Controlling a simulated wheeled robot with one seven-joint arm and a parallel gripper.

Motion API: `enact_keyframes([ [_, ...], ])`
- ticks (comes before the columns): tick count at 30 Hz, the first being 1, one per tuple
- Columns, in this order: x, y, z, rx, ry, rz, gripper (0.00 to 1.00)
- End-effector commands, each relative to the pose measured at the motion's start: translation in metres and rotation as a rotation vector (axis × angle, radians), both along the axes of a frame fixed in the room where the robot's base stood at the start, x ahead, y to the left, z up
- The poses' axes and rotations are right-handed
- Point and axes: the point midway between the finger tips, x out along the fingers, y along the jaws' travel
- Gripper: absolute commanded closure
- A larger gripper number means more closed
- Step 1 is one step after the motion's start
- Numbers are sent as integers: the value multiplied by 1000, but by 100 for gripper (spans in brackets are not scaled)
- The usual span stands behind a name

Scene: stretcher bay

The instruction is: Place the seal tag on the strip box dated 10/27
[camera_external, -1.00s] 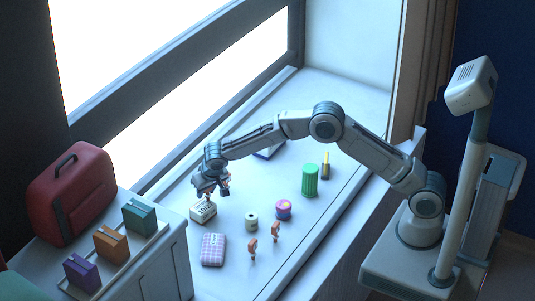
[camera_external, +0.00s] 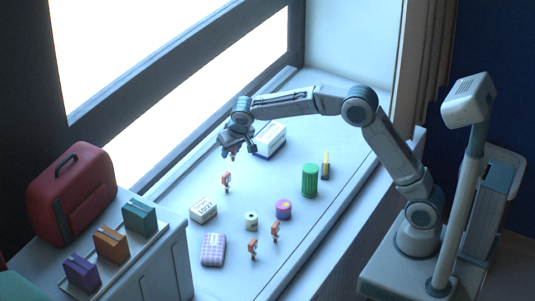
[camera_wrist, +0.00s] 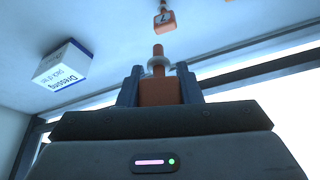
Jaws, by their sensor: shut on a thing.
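My gripper (camera_external: 232,154) is above the table, up and right of a small white box (camera_external: 203,210). Dark date-like print shows on that box, too small to read surely. In the wrist view my gripper (camera_wrist: 158,88) is shut on an orange seal tag (camera_wrist: 157,93), with a grey ring and thin post past the fingers. Another orange tag (camera_external: 226,182) shows just below my gripper, and two more stand in front, one left (camera_external: 253,249) and one right (camera_external: 275,231). The wrist view also shows an orange tag with a dark mark (camera_wrist: 163,20).
A white and blue dressing box (camera_external: 270,140) stands right of my gripper. A green ribbed can (camera_external: 310,180), a yellow and dark item (camera_external: 325,165), a pink-purple tub (camera_external: 283,209), a roll (camera_external: 251,221) and a checked pouch (camera_external: 213,250) stand around. The window ledge lies behind.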

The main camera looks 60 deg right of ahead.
Motion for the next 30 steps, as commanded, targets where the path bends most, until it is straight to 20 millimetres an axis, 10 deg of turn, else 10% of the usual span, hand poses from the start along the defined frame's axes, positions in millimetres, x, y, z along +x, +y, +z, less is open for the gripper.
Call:
enact_keyframes([
  [17,5,33,3,5,1,382,93],
  [30,27,122,-51,5,2,388,93],
])
